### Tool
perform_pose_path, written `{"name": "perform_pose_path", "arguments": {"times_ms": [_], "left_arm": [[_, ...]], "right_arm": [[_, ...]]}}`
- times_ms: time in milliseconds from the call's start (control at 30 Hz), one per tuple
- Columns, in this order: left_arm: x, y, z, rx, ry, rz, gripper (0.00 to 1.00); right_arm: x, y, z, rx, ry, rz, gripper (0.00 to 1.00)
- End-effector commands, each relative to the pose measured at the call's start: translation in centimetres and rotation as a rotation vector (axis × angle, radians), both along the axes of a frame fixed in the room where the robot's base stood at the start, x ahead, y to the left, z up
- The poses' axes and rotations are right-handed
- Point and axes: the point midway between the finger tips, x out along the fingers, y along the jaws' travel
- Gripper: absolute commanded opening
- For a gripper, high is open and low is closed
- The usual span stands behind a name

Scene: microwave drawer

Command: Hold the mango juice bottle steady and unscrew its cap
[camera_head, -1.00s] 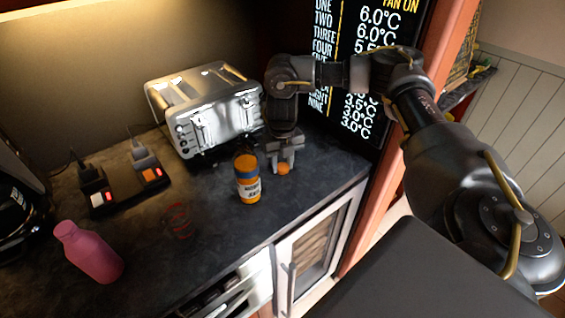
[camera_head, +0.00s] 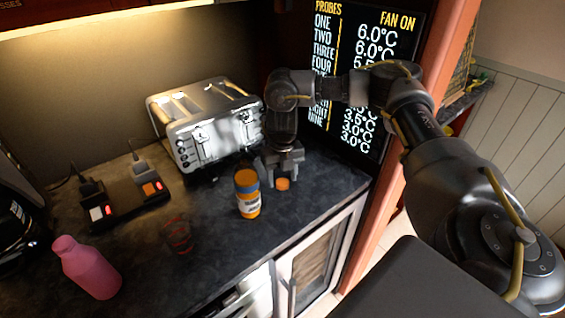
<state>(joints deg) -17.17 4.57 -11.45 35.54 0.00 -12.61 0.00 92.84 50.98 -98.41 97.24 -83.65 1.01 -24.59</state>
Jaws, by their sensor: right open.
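The mango juice bottle (camera_head: 248,198) stands upright on the dark counter, in front of the toaster. It is orange with a blue band near the top and a pale label. An orange cap (camera_head: 282,184) lies apart from it, just to its right, and seems to rest on the counter. My right gripper (camera_head: 283,172) points down, open, at the cap's far side and right of the bottle. Its fingertips are small and dark, so the gap to the cap is hard to judge. My left gripper is out of view.
A silver toaster (camera_head: 208,128) stands behind the bottle. A dark device with plugs (camera_head: 125,202) and a pink bottle (camera_head: 88,268) are at left. A red wire-like object (camera_head: 179,236) lies left of the juice bottle. The counter's front edge runs close by.

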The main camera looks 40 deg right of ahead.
Motion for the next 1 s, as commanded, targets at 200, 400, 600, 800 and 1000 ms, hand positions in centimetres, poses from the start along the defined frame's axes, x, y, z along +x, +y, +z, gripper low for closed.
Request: {"name": "perform_pose_path", "arguments": {"times_ms": [200,400,600,800,1000], "left_arm": [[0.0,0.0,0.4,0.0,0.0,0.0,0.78],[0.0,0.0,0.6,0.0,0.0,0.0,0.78],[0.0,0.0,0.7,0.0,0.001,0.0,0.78],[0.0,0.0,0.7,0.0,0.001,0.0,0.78],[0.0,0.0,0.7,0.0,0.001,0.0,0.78]], "right_arm": [[0.2,0.0,4.3,-0.001,-0.007,0.001,0.55],[0.1,0.0,8.2,-0.002,-0.006,0.002,0.55],[0.1,0.0,10.7,-0.001,-0.004,0.002,0.55],[0.0,0.0,11.5,0.0,-0.001,0.001,0.55],[0.0,0.0,11.5,0.0,-0.001,0.001,0.55]]}}
